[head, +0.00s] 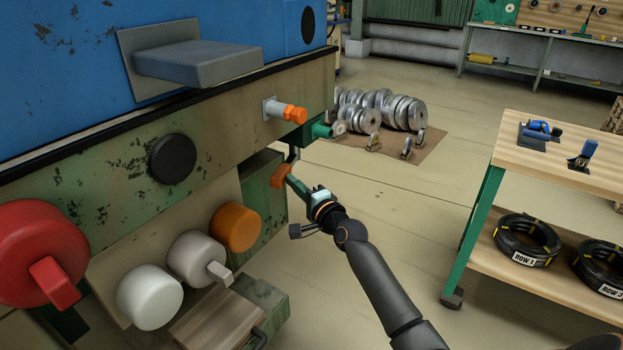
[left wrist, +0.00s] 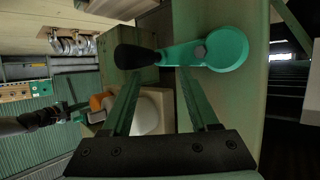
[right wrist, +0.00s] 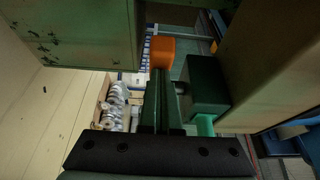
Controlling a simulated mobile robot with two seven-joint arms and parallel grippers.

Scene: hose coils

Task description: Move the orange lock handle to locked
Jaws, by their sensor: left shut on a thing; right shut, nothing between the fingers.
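The orange lock handle (head: 280,175) hangs from a dark rod below the green bracket on the machine's corner. My right gripper (head: 292,182) is shut and empty, its fingertips beside the handle's lower part. In the right wrist view, the orange handle (right wrist: 162,51) lies just beyond the closed fingertips (right wrist: 157,74); I cannot tell whether they touch. My left gripper (left wrist: 162,75) is outside the head view. Its fingers stand apart at a teal lever (left wrist: 190,54) with a black knob (left wrist: 133,57) and are shut on it; the exact contact is unclear.
Another orange-tipped grey peg (head: 290,111) sticks out above the handle. A red knob (head: 35,255), white knobs (head: 150,297) and a round orange knob (head: 236,227) jut from the machine. A wooden cart (head: 520,145) with hose coils (head: 527,241) stands right. The floor between is clear.

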